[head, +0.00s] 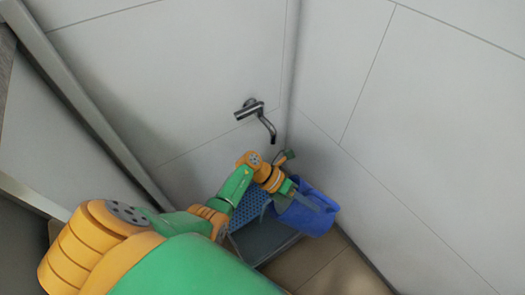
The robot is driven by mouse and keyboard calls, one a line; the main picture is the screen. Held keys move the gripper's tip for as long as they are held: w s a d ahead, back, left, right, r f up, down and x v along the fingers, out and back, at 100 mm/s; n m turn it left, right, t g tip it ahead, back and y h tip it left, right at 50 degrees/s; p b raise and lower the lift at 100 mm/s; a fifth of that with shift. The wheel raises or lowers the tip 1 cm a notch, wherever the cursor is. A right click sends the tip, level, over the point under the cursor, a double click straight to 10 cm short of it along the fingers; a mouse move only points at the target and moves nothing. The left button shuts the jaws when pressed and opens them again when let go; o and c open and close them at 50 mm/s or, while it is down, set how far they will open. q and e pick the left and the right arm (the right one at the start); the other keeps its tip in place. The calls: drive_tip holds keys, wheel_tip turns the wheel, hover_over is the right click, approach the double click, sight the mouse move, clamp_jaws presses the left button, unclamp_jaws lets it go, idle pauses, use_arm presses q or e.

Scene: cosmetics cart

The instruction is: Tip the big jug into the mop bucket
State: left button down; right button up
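My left arm reaches down into the corner, and its gripper (285,203) is at a bright blue container (315,221) on the right. The jug does not show clearly apart from these. I cannot see whether the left gripper is open or shut. My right gripper is not in view.
A grey tub-like thing (262,240) with a blue perforated panel (246,206) stands left of the blue container. A metal tap (257,112) juts from the wall above. Pale walls meet close behind and right. Brown floor tiles (335,272) show bare in front.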

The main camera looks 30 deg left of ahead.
use_arm(q)
drive_tip(key=shift+a+r, duration=0.3)
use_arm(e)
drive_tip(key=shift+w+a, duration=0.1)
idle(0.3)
use_arm(q)
drive_tip(key=shift+a+r+h, duration=0.1)
drive_tip(key=shift+r+h, duration=0.05)
drive_tip(key=shift+h, duration=0.25)
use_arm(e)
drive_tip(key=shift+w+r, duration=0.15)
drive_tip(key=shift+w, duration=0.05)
use_arm(q)
drive_tip(key=shift+a+b, duration=0.1)
drive_tip(key=shift+b, duration=0.25)
drive_tip(key=shift+s+r, duration=0.1)
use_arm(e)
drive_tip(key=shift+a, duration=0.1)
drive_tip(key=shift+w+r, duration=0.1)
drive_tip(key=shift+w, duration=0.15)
use_arm(q)
drive_tip(key=shift+a+r+h, duration=0.15)
drive_tip(key=shift+a+h, duration=0.05)
drive_tip(key=shift+h, duration=0.1)
drive_tip(key=shift+r, duration=0.1)
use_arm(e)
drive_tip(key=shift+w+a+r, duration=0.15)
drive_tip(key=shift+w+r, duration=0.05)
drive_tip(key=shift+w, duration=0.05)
